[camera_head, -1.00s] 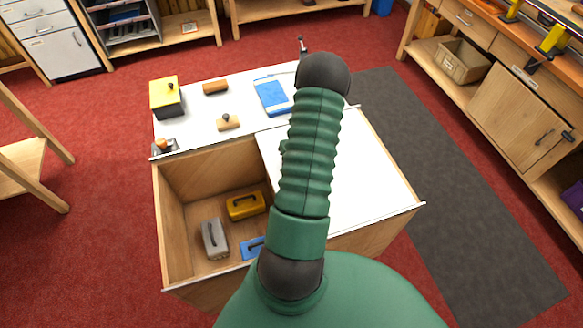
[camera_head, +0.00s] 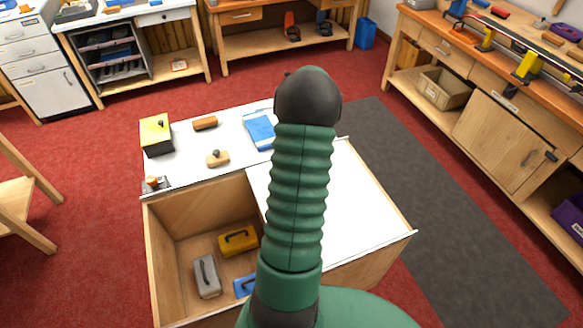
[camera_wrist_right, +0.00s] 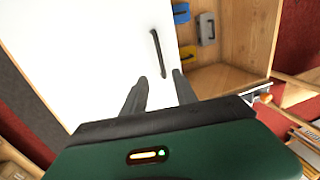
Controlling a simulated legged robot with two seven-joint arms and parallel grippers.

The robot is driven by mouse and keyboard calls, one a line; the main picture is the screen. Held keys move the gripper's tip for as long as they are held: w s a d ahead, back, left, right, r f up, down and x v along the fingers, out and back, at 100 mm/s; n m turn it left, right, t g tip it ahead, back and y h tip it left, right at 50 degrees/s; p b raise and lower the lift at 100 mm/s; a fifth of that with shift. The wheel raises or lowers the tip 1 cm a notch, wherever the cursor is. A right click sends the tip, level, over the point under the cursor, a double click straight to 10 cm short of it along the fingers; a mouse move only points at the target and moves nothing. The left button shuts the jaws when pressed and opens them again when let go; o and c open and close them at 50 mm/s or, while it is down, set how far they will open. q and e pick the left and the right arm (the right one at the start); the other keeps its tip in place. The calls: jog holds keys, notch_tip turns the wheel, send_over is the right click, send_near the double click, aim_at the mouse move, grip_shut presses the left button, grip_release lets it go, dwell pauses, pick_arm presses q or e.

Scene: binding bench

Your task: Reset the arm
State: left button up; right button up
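My right gripper (camera_wrist_right: 159,76) shows in the right wrist view with its two dark fingers apart and nothing held between them. It is over the white sliding lid (camera_wrist_right: 90,60) of the wooden cabinet. The lid's dark bar handle (camera_wrist_right: 157,52) has its near end between the fingertips in the picture; I cannot tell the height gap. In the head view the lid (camera_head: 345,205) covers the cabinet's right part, and my own green ribbed body part hides some of it. Neither gripper shows in the head view.
The open compartment holds a yellow case (camera_head: 238,240), a grey case (camera_head: 207,277) and a blue case (camera_head: 244,286). A yellow-black box (camera_head: 156,136), brushes and a blue book (camera_head: 260,130) lie on the cabinet's back ledge. A long workbench (camera_head: 490,70) stands at right.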

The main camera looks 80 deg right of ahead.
jog(key=shift+d+r, duration=0.1)
jog(key=shift+r, duration=0.25)
jog(key=shift+s, duration=0.1)
jog(key=w+a+r+n+g, duration=0.1)
jog(key=w+a+n, duration=0.2)
jog(key=w+a, duration=0.65)
jog(key=w+a+n, duration=0.3)
jog(key=w+a, duration=0.4)
jog(key=w, duration=0.6)
jog(key=w+a+n, duration=0.1)
jog(key=a+n, duration=0.2)
jog(key=a, duration=1)
jog(key=w+a+n+t+h, duration=0.1)
jog(key=w+a+n, duration=0.1)
jog(key=a, duration=1.1)
jog(key=shift+w+a+r+n+t, duration=0.15)
jog(key=shift+w+a+n+t, duration=0.15)
jog(key=shift+n, duration=0.5)
